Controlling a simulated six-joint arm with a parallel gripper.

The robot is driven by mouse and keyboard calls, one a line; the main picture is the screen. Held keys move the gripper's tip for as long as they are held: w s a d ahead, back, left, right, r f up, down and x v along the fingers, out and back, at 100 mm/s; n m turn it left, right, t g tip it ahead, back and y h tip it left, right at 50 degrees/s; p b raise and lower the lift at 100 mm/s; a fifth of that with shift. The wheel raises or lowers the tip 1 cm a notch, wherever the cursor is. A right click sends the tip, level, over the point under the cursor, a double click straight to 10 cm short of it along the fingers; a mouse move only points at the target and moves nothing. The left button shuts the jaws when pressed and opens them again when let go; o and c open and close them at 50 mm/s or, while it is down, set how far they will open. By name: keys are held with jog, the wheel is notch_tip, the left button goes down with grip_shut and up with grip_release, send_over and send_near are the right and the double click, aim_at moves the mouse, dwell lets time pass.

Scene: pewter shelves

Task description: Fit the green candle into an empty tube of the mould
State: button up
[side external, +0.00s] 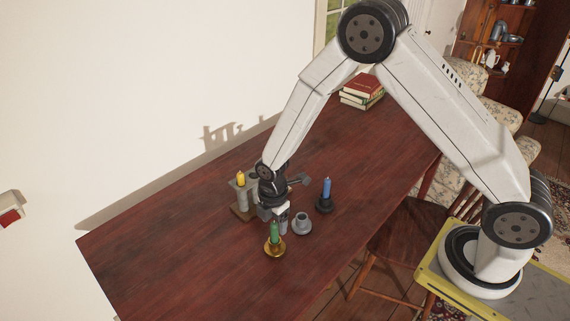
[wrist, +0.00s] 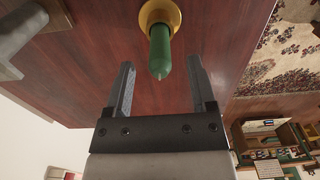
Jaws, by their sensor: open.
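The green candle (side external: 275,230) stands upright in a brass holder (side external: 275,250) on the table. In the wrist view the candle (wrist: 160,50) points toward my gripper, with the brass holder (wrist: 152,12) behind it. My gripper (side external: 281,219) is open, just behind the candle in the side view. In the wrist view the candle's tip lies between the two spread fingers (wrist: 160,65), with gaps on both sides. The mould (side external: 241,199) stands left of my gripper on a wooden base. A yellow candle (side external: 240,177) sticks up from it. My wrist hides part of the mould.
A blue candle (side external: 326,188) in a dark holder (side external: 324,206) stands farther right. Books (side external: 361,90) lie stacked at the table's far end. The table's left part (side external: 160,245) is clear.

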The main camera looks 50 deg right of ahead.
jog(key=shift+f, duration=1)
grip_shut()
